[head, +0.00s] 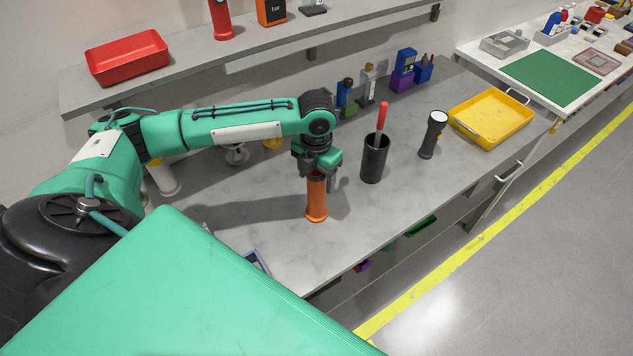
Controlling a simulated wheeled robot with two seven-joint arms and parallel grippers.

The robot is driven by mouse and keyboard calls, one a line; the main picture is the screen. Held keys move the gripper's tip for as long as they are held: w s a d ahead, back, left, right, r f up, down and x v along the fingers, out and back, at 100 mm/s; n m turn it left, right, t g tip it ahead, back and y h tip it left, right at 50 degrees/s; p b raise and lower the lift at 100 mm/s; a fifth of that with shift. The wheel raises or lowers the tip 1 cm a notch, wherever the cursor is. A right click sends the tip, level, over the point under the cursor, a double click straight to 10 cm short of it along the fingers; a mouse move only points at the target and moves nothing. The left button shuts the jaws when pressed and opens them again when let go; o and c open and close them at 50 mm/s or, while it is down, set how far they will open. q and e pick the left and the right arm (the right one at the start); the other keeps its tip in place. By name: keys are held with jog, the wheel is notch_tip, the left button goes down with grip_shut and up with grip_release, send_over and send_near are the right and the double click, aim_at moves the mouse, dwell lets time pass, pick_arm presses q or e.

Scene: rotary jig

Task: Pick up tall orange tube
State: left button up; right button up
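The tall orange tube (316,201) stands upright on the grey workbench (430,192), with a wider foot at its base. My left gripper (316,172) is pointed down over it, with its fingers at the tube's upper part. The top of the tube is hidden by the gripper. I cannot tell whether the fingers press on the tube or only stand around it. My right gripper is not in view.
A black cup (373,163) with a red-handled tool stands just right of the tube. Further right are a black flashlight (431,136) and a yellow tray (490,118). A shelf (270,47) with a red bin (127,58) runs above the bench's back.

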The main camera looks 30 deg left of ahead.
pick_arm(q)
jog(key=c, duration=1.2)
jog(key=shift+r, duration=0.1)
jog(key=shift+c, duration=0.2)
